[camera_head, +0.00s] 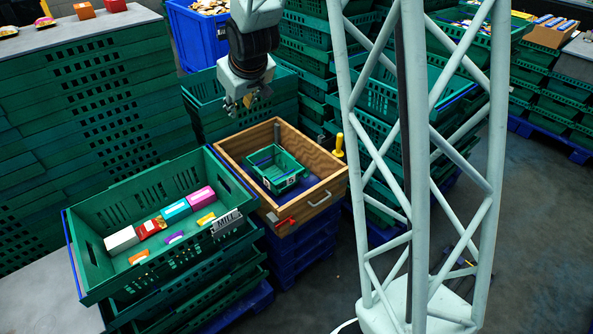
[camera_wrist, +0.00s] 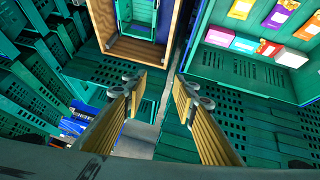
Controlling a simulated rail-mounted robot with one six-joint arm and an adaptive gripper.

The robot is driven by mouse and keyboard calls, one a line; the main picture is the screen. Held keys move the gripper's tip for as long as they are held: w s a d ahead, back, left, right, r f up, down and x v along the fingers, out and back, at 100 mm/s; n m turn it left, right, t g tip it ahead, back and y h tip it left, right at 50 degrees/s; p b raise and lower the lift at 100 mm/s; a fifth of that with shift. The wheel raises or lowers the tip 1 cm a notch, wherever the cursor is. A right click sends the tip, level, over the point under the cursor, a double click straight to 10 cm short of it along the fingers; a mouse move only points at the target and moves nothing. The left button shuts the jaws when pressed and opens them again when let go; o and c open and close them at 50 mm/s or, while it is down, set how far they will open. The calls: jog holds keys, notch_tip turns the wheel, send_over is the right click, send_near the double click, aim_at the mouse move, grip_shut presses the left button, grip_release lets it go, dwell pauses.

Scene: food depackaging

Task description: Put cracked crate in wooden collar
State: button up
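The wooden collar (camera_head: 323,190) is an open box of light wood standing on blue pallets in the middle of the head view. A small green crate (camera_head: 281,183) with a white label sits inside it; I cannot make out a crack. In the wrist view the wooden collar (camera_wrist: 140,50) is at the top centre, with part of the small green crate (camera_wrist: 142,15) inside. My gripper (camera_head: 250,99) hangs above and behind the collar, apart from the crate. In the wrist view my gripper (camera_wrist: 159,87) has its two fingers spread with nothing between them.
A large green crate (camera_head: 103,205) with several coloured packages stands left of the collar on stacked crates. A red item (camera_head: 285,222) and a yellow item (camera_head: 339,147) are at the collar's rim. Crate stacks and a blue bin (camera_head: 197,35) stand behind. Bare floor (camera_head: 535,230) is at right.

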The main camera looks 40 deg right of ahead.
jog(key=s+a+r+g, duration=0.1)
jog(key=s+a+r, duration=0.3)
jog(key=s+r, duration=0.5)
jog(key=s+a+r, duration=0.4)
jog(key=s+r, duration=0.1)
jog(key=s, duration=0.7)
jog(key=s+a+r+g, duration=0.1)
jog(key=s+a, duration=0.2)
jog(key=s, duration=1.1)
jog(key=s+a+r+m+g+y, duration=0.1)
jog(key=s+a+r, duration=0.1)
jog(key=s, duration=1.2)
jog(key=shift+s+a, duration=0.2)
jog(key=shift+a, duration=0.35)
jog(key=shift+f+b, duration=1.85)
jog(key=shift+b, duration=0.15)
